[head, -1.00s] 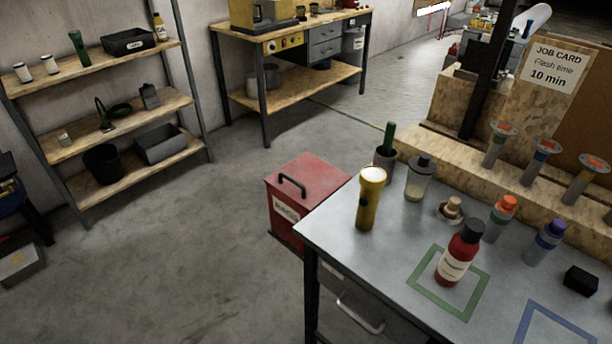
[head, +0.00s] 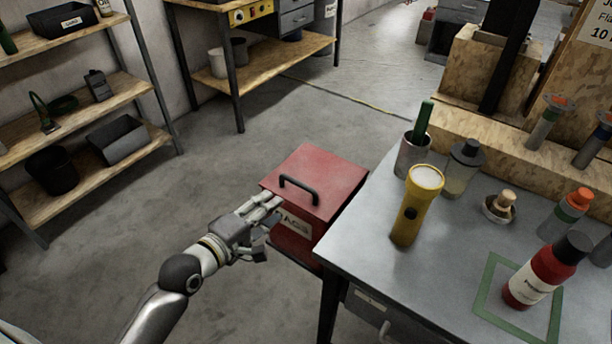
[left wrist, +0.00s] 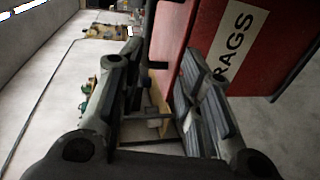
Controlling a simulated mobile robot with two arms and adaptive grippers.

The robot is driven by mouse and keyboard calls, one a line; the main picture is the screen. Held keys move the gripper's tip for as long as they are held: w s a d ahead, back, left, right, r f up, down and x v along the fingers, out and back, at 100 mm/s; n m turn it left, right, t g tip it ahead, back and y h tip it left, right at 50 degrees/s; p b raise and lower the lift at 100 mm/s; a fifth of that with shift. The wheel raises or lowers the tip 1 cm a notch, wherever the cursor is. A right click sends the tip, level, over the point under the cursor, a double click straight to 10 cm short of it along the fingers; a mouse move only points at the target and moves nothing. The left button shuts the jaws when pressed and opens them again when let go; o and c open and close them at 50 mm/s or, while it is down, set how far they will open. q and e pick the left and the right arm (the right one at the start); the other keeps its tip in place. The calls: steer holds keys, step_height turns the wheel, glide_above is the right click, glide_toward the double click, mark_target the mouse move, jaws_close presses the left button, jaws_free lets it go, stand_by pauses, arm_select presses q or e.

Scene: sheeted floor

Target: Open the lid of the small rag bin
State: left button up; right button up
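The small red rag bin (head: 292,243) stands on the floor left of the workbench, with a white RAGS label on its front. Its red lid (head: 335,178) lies flat and shut, with a black bar handle (head: 299,183) on top. My left gripper (head: 268,212) is at the bin's front left, near the lid's front edge and below the handle. In the left wrist view the gripper (left wrist: 160,58) has its fingers apart, with nothing held. The bin's red front (left wrist: 262,58) is close on the right there. Contact with the bin cannot be told. My right gripper is not in view.
The grey workbench (head: 375,265) stands close to the bin's right, bearing a yellow flashlight (head: 418,210), a red bottle (head: 540,275) and other containers. Wooden shelves (head: 75,125) stand at the left. The floor behind and left of the bin is clear.

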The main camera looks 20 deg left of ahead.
mark_target(298, 184)
arm_select(q)
steer(key=x, duration=0.3)
steer(key=r+x, duration=0.1)
steer(key=x, duration=0.3)
steer(key=d+x, duration=0.1)
steer(key=x, duration=0.2)
steer(key=shift+w+r, duration=0.3)
steer(key=shift+w, duration=0.1)
steer(key=shift+c, duration=0.5)
jaws_close()
